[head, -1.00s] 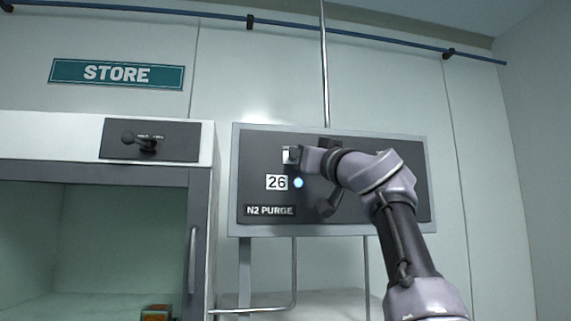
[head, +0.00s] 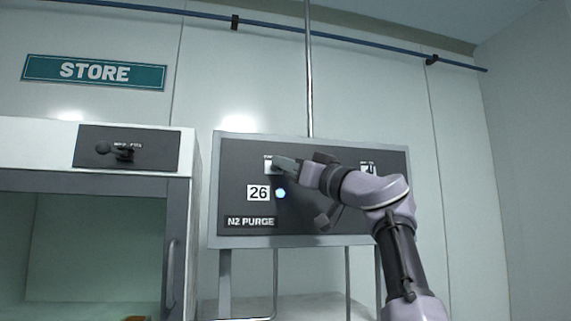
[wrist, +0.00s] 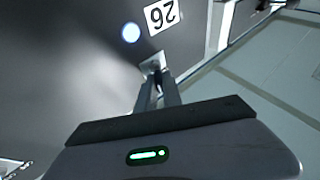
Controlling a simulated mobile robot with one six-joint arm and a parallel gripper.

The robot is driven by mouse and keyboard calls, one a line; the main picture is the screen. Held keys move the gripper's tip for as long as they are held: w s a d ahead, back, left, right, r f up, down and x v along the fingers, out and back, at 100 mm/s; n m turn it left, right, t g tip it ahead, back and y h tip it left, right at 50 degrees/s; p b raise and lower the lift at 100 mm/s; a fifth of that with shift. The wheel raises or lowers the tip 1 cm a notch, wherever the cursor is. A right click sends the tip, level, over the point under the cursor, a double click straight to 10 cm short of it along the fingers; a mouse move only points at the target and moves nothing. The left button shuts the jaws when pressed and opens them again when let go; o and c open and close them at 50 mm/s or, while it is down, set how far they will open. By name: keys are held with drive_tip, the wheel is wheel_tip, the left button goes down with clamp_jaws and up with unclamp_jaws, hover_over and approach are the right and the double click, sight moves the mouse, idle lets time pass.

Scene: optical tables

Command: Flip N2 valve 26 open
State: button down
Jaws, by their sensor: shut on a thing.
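The N2 purge panel (head: 330,228) is a dark board in a grey frame on the wall. Its tag 26 (head: 258,193) is lower left of a small white valve plate (head: 269,167), with a lit blue-white lamp (head: 280,193) beside the tag. My gripper (head: 279,163) reaches this plate from the right. In the wrist view my gripper (wrist: 157,80) has its fingers close together at the plate (wrist: 152,63), near the upside-down tag 26 (wrist: 161,15) and the lamp (wrist: 131,32). It is shut on the valve 26 handle, which the fingers mostly hide.
Another valve (head: 368,169) is on the panel's right, just above my arm. At left, a cabinet (head: 186,200) under a STORE sign (head: 95,72) has a dark plate with a knobbed lever (head: 113,150). A vertical pipe (head: 309,80) runs above the panel.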

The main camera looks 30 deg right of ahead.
drive_tip(key=c, duration=1.8)
unclamp_jaws()
drive_tip(key=shift+r, duration=0.1)
drive_tip(key=shift+s+f, duration=0.15)
drive_tip(key=shift+f, duration=0.05)
drive_tip(key=b+v, duration=1.1)
drive_tip(key=v, duration=0.6)
drive_tip(key=shift+s, duration=0.1)
